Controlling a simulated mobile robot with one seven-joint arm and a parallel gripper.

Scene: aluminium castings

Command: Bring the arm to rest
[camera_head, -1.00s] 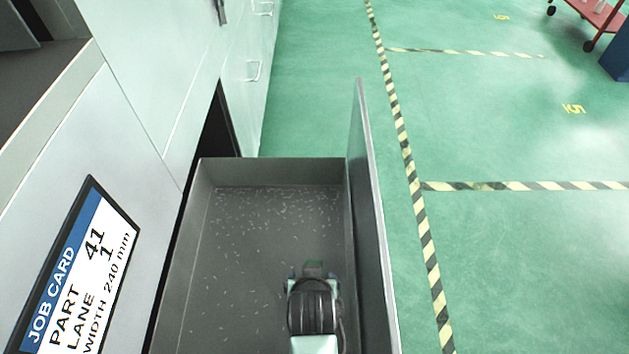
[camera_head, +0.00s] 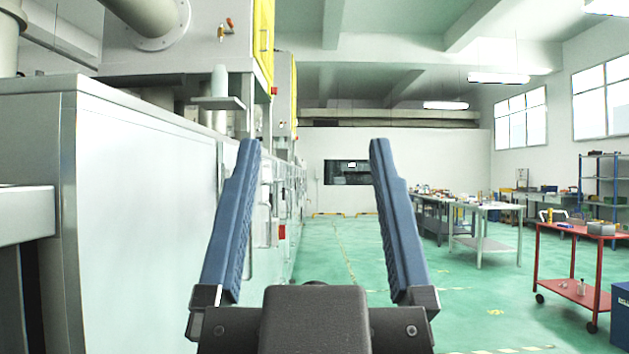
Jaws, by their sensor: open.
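My gripper (camera_head: 314,150) is in the lower middle of the head view, close to the camera and pointing away from it. Its two blue ribbed fingers stand wide apart with nothing between them. Through the gap I see the far white wall and the green floor. The rest of my arm is hidden behind and below the dark gripper body.
A long white machine cabinet (camera_head: 145,215) runs along the left. A red trolley (camera_head: 575,265) stands at the right, beside a blue box (camera_head: 621,318). Work tables (camera_head: 480,225) and a blue shelf rack (camera_head: 603,180) are farther back. The green floor (camera_head: 350,260) ahead is open.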

